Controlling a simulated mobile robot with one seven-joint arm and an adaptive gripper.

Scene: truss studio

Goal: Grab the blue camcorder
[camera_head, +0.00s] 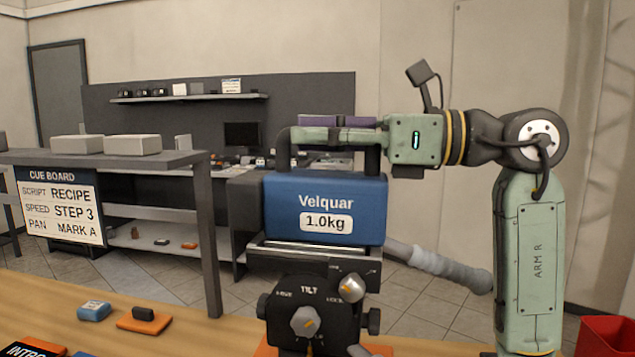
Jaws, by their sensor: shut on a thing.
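The blue camcorder (326,190) is a blue box marked "Velquar 1.0kg", with a dark top handle (284,148). It sits upright at the middle of the view, directly above the flat plate of a black tilt head (318,305). I cannot tell whether it still touches the plate. My gripper (318,132) reaches in from the right, level, and is shut on the camcorder's handle. The fingers hide most of the handle's top bar.
A blue block (94,311) and an orange plate with a dark piece (144,320) lie on the wooden table (190,334) at left. A cue board (61,206) hangs at a grey bench (170,160). A red bin (606,336) stands at lower right. A grey pan handle (440,267) sticks out rightward.

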